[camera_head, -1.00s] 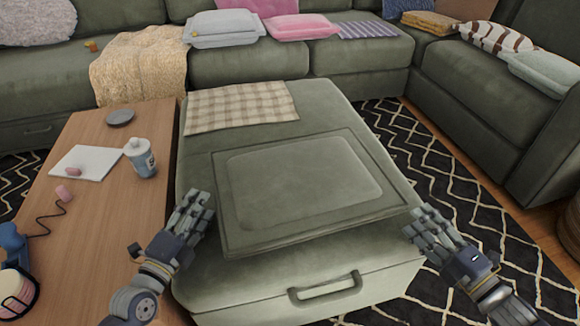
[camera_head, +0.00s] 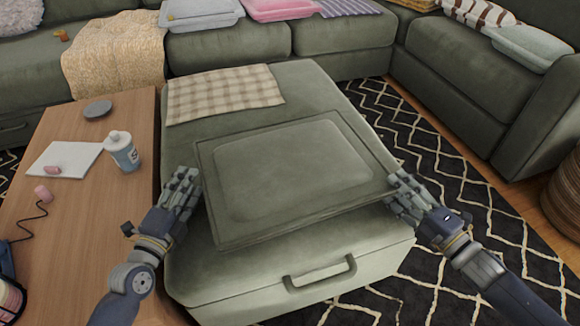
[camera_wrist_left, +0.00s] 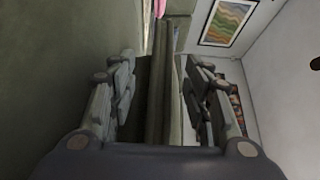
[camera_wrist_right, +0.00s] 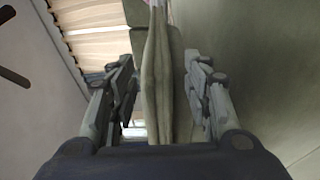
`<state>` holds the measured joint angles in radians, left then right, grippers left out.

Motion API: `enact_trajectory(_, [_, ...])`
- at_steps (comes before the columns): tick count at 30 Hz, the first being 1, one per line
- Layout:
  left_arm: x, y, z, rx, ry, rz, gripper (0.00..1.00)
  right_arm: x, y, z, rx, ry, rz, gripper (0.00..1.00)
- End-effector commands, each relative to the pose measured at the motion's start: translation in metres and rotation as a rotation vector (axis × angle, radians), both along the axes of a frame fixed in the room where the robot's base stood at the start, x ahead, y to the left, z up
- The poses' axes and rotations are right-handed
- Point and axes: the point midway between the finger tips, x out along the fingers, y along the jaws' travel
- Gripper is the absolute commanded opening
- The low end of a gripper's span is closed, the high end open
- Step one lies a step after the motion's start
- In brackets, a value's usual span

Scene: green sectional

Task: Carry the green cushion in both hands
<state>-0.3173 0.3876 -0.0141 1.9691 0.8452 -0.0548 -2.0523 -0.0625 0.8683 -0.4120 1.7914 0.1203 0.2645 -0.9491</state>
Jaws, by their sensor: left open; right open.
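The flat green cushion (camera_head: 295,170) with a raised middle panel lies on the green storage ottoman (camera_head: 345,85), a little turned, its near edge above the ottoman's front handle. My left gripper (camera_head: 184,186) is open at the cushion's left edge. In the left wrist view the cushion's edge (camera_wrist_left: 164,95) stands between the parted fingers. My right gripper (camera_head: 407,192) is open at the right edge, near the front corner. In the right wrist view the edge (camera_wrist_right: 160,75) runs between its open fingers (camera_wrist_right: 162,100). I cannot tell whether any finger touches the cushion.
A plaid cloth (camera_head: 225,93) lies on the ottoman behind the cushion. A wooden table (camera_head: 90,215) with a bottle (camera_head: 122,152), white sheet and grey disc stands close on the left. Sofas (camera_head: 300,40) line the back and right. Patterned rug (camera_head: 480,190) is open at right.

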Motion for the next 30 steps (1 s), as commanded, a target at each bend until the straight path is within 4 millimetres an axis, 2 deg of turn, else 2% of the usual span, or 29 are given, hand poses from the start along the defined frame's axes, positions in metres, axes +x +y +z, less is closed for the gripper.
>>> enact_trajectory(9, [0.045,-0.008,0.001,-0.003,-0.003,0.002,0.45,0.038,0.026,0.002,0.003,-0.002,-0.001,0.45])
enact_trajectory(16, [0.071,-0.013,0.000,-0.001,-0.001,0.001,0.45,0.059,0.041,0.001,0.003,-0.002,-0.001,0.45])
enact_trajectory(22, [0.081,-0.015,0.000,0.000,0.000,0.000,0.45,0.067,0.046,0.000,0.000,0.000,-0.001,0.45])
enact_trajectory(30, [0.082,-0.015,0.000,0.000,0.000,0.000,0.45,0.068,0.047,0.000,0.000,0.000,0.000,0.45])
